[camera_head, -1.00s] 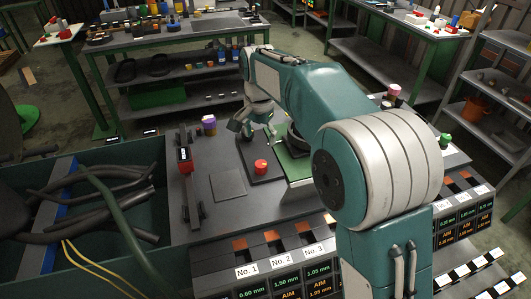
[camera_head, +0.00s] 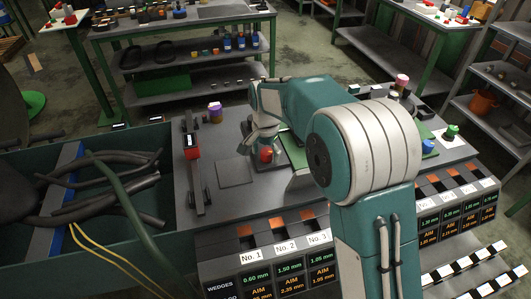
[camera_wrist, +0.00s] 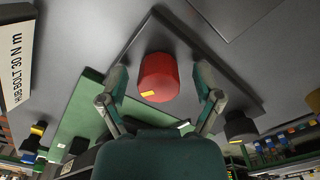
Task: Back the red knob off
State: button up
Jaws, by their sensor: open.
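The red knob (camera_head: 266,155) sits on a dark square plate on the grey bench top, with part of it hidden by my gripper in the head view. In the wrist view the red knob (camera_wrist: 158,77) is a short round piece with a small yellow mark on its side. My gripper (camera_wrist: 162,84) is open, with one finger to the left of the knob and one to the right. Gaps show between the fingers and the knob. In the head view my gripper (camera_head: 264,143) is right over the knob, pointing down.
A green plate (camera_head: 297,152) lies right of the knob. A red block (camera_head: 192,147) on a dark rail and a purple-topped jar (camera_head: 215,112) stand to the left. A flat grey square (camera_head: 236,173) lies nearby. A bin of dark hoses (camera_head: 100,185) is at far left.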

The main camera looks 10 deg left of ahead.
jog(key=c, duration=1.1)
jog(key=shift+c, duration=0.2)
jog(key=n, duration=0.5)
jog(key=shift+d+n, duration=0.1)
jog(key=shift+n, duration=0.2)
jog(key=n, duration=0.5)
jog(key=shift+d, duration=0.1)
jog(key=n, duration=0.5)
jog(key=shift+n, duration=0.4)
jog(key=n, duration=0.5)
jog(key=shift+w+d, duration=0.1)
jog(key=shift+n, duration=0.3)
